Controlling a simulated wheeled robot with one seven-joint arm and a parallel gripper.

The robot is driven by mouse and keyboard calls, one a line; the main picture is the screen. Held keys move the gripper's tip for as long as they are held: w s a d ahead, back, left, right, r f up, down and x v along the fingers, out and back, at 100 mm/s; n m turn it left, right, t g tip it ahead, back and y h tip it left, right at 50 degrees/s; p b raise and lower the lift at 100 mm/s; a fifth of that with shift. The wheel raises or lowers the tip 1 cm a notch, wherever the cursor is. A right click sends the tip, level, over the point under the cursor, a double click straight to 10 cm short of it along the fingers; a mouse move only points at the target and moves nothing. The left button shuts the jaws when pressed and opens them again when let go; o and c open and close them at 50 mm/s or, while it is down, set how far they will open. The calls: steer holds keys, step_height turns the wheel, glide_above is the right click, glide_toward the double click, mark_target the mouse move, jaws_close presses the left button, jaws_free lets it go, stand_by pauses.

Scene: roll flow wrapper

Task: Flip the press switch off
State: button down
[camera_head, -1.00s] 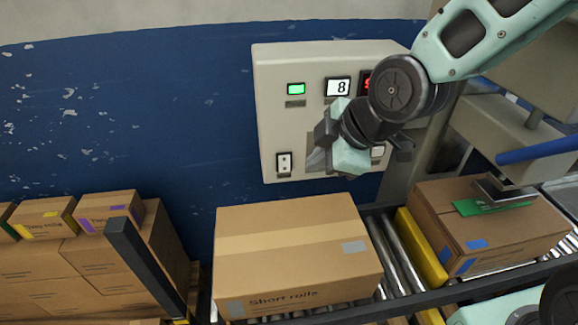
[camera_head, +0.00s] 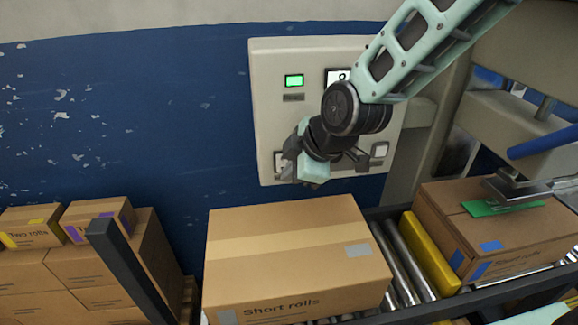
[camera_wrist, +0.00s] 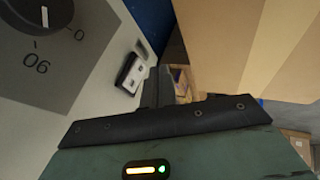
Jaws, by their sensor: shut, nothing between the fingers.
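A pale control panel (camera_head: 263,115) is mounted on the blue wall. A small rocker switch with a white face sits at its lower left; in the head view my gripper (camera_head: 289,166) partly covers it. In the wrist view the switch (camera_wrist: 131,75) shows clearly, just left of my shut, empty fingers (camera_wrist: 167,84). I cannot tell whether the fingertips touch it. A green lamp (camera_head: 294,80) is lit at the panel's upper left. In the wrist view a dark round knob (camera_wrist: 38,25) with a white mark sits on a grey plate; my arm hides it in the head view.
A pale square button (camera_head: 380,150) is at the panel's lower right. A large carton (camera_head: 295,255) stands below the panel on the roller conveyor (camera_head: 400,262). Another carton (camera_head: 450,225) sits under the press at right.

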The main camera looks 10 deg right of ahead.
steer(key=shift+w+f, duration=0.1)
steer(key=shift+w, duration=0.9)
steer(key=shift+f, duration=0.15)
steer(key=shift+w+t+b, duration=0.15)
steer(key=shift+t+b, duration=0.15)
steer(key=shift+b, duration=0.25)
steer(key=shift+r+p, duration=0.65)
steer(key=shift+r, duration=0.3)
